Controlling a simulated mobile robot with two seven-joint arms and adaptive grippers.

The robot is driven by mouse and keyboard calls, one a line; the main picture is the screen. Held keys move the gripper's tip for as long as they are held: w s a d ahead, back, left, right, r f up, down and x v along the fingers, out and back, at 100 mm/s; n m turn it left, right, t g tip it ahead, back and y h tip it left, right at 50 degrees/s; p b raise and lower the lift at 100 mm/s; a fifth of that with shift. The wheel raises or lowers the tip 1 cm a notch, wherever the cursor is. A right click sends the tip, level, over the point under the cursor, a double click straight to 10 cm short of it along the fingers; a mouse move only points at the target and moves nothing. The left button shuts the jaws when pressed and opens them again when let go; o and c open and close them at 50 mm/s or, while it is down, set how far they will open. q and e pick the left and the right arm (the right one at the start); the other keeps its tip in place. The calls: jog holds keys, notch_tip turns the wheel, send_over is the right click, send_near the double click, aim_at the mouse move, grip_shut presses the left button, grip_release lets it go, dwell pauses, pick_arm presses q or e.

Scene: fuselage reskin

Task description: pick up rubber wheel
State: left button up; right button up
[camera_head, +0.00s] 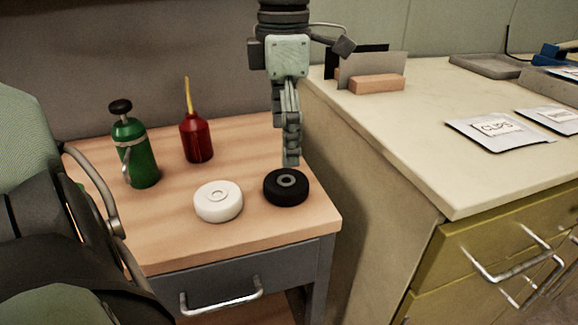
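The black rubber wheel (286,187), with a grey hub, lies flat near the right front corner of the small wooden-topped table. My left gripper (291,158) comes down from the top of the picture and points downward. Its fingertips are just above and behind the wheel, apparently apart from it. The fingers overlap in this view, so I cannot tell whether they are open or shut. Nothing shows between them. My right gripper is out of view.
A white wheel (218,202) lies just left of the black one. A red oiler bottle (196,138) and a green canister (135,154) stand farther back left. A higher cream-topped counter (450,170) borders the table's right side. The drawer handle (222,298) sticks out in front.

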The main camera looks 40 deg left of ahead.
aim_at(287, 180)
pick_arm(q)
jog(key=shift+w+a, duration=0.2)
jog(key=shift+f, duration=0.35)
notch_tip(287, 180, down, 7)
jog(key=shift+f, duration=0.1)
jog(key=shift+w, duration=0.1)
jog(key=c, duration=1.5)
